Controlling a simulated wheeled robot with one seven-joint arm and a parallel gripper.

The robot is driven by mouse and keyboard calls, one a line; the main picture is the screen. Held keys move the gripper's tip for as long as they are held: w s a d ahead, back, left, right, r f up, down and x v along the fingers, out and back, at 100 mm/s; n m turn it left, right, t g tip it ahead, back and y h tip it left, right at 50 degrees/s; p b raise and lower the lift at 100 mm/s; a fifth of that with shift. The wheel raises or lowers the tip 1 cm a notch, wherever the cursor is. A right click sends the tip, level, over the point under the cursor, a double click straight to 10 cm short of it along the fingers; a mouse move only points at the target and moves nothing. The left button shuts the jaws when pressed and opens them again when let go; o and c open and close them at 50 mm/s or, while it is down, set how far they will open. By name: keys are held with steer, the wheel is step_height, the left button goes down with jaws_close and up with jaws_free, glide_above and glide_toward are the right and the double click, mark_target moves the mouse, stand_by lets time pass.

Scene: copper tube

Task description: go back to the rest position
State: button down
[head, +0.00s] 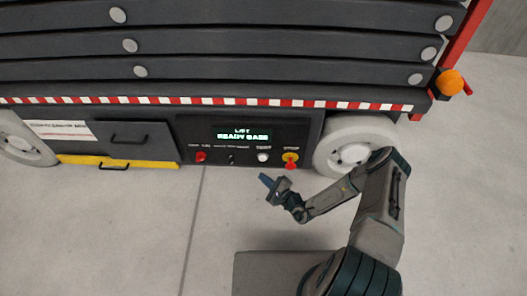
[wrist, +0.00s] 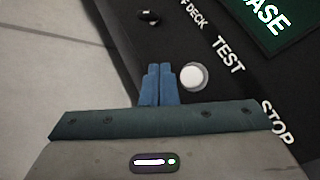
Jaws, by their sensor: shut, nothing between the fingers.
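My gripper (head: 266,180) is in front of the lift's control panel, below the white button in the head view, with a gap to the panel. In the wrist view its blue fingers (wrist: 157,74) are shut together and hold nothing. The white TEST button (head: 263,157) shows just right of the fingertips in the wrist view (wrist: 193,77). A small black switch (wrist: 149,18) is above them, by a label ending in DECK. The panel's screen (head: 241,134) reads LIFT READY BASE in green.
A red knob (head: 201,157) and a red-and-yellow stop button (head: 290,159) are on the same panel. The lift's wheels (head: 352,153) stand at both sides. A yellow strip with a handle (head: 116,163) is low at left. The concrete floor (head: 100,230) is clear.

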steer(key=s+r+n+g+p, duration=0.2)
steer(key=r+n+g+p, duration=0.25)
steer(key=r, duration=0.85)
steer(key=s+r+n+g+y+p, duration=0.15)
steer(key=r+n+g+p, duration=0.3)
steer(key=r, duration=0.75)
steer(key=s+r+n+g+p, duration=0.2)
steer(key=r+n+g+p, duration=0.25)
steer(key=r, duration=0.85)
steer(key=s+d+r+n+t+h+p, duration=0.1)
steer(key=s+d+r+h+p, duration=0.3)
steer(key=r, duration=0.9)
steer(key=s+d+r+n+t+h+p, duration=0.1)
steer(key=s+d+r+h+p, duration=0.4)
steer(key=r, duration=0.9)
steer(key=s+d+r+n+t+h+p, duration=0.1)
steer(key=s+d+r+h+p, duration=0.3)
steer(key=r, duration=0.9)
steer(key=s+d+t+p, duration=0.1)
steer(key=s+d+p, duration=0.1)
steer(key=s+p, duration=0.2)
steer(key=shift+s+r+n+p, duration=0.25)
steer(key=shift+s+n+p, duration=0.05)
steer(key=shift+n+p, duration=0.1)
